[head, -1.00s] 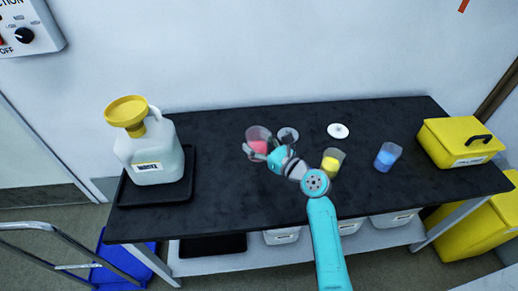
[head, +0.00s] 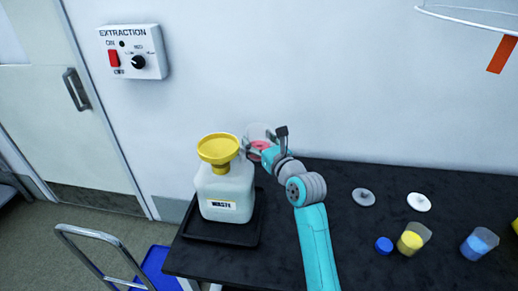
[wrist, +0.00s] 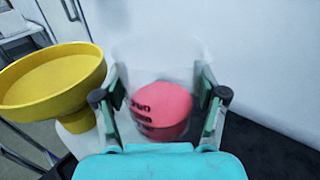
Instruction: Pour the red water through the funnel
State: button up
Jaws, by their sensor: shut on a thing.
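My gripper (wrist: 160,108) is shut on a clear beaker of red water (wrist: 160,110), its fingers on either side of it. In the head view the beaker (head: 260,138) is held up in the air, just right of the funnel and apart from it. The red water is still inside. The yellow funnel (head: 218,148) sits upright in the top of the white waste container (head: 226,188). In the wrist view the funnel (wrist: 55,75) is close on the left, beside the left finger. The fingers partly hide the beaker.
The waste container stands in a black tray (head: 250,238) at the bench's left end. On the black bench (head: 330,180) to the right are a grey disc (head: 363,197), a white disc (head: 418,202), a blue piece (head: 384,244), a yellow-liquid beaker (head: 412,239) and a blue-liquid beaker (head: 478,243).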

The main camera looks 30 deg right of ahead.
aim_at(254, 126)
jog(key=shift+w+a+r, duration=0.2)
jog(key=shift+a+r, duration=0.05)
jog(key=shift+r, duration=0.15)
jog(key=shift+a+r+n, duration=0.2)
jog(key=shift+r+n, duration=0.35)
jog(key=shift+r, duration=0.5)
jog(key=shift+a+r+n, duration=0.2)
jog(key=shift+r+n, duration=0.35)
jog(key=shift+r, duration=0.5)
jog(key=shift+a+r+n+g, duration=0.3)
jog(key=shift+a+r+n, duration=0.3)
jog(key=shift+n, duration=0.4)
jog(key=shift+a+f, duration=0.1)
jog(key=shift+a, duration=0.05)
jog(key=shift+w+a+n, duration=0.1)
jog(key=shift+a+n, duration=0.2)
jog(key=shift+n, duration=0.2)
jog(key=shift+r, duration=0.25)
jog(key=shift+r+n, duration=0.1)
jog(key=shift+n, duration=0.4)
jog(key=shift+r+n+h, duration=0.15)
jog(key=shift+n+h, duration=0.15)
jog(key=shift+n, duration=0.3)
